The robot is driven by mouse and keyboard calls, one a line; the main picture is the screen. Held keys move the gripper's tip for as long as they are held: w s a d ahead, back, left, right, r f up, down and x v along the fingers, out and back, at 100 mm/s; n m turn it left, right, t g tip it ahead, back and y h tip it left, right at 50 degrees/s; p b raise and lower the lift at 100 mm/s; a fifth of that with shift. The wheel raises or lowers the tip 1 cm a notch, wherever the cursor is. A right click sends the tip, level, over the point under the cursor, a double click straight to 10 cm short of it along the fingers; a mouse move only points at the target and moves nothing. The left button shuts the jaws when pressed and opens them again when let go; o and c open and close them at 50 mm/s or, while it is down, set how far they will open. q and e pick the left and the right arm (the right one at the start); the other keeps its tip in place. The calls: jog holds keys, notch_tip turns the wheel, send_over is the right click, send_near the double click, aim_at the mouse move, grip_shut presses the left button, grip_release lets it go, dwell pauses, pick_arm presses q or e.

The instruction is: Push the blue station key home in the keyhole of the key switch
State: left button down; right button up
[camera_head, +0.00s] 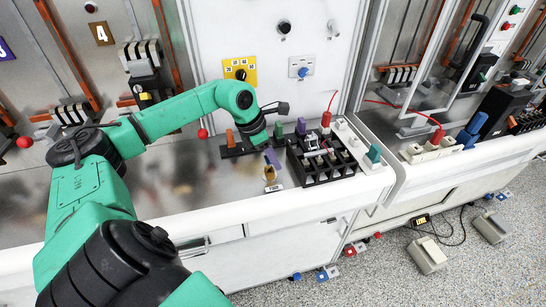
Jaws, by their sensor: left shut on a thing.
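My left gripper (265,142) reaches down over the bench and is shut on a bluish-purple piece, which I take to be the blue station key (272,157). Directly below it stands a small brass-coloured part (270,174) with a white label at its foot, near the bench's front edge. It looks like the key switch, but this is too small to be sure. The keyhole itself is hidden, and I cannot tell how deep the key sits. My right gripper is not in view.
A black open block (322,172) stands close to the right. A dark rack with an orange tab (230,138) lies behind. The back panel carries a yellow dial plate (251,64) and a grey plate with a blue knob (302,71). The bench at left (180,180) is clear.

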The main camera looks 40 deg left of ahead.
pick_arm(q)
jog(key=shift+f+b, duration=0.25)
jog(key=shift+b, duration=0.1)
dwell(0.6)
jog(key=shift+f+b, duration=1.35)
jog(key=shift+f, duration=0.25)
jog(key=shift+c, duration=1.8)
grip_release()
jog(key=shift+r, duration=0.1)
jog(key=b+v, duration=0.3)
jog(key=v, duration=0.4)
jog(key=shift+a, duration=0.2)
jog(key=v, duration=0.7)
jog(key=shift+r, duration=0.2)
jog(key=shift+s+d, duration=0.1)
jog(key=shift+d, duration=0.1)
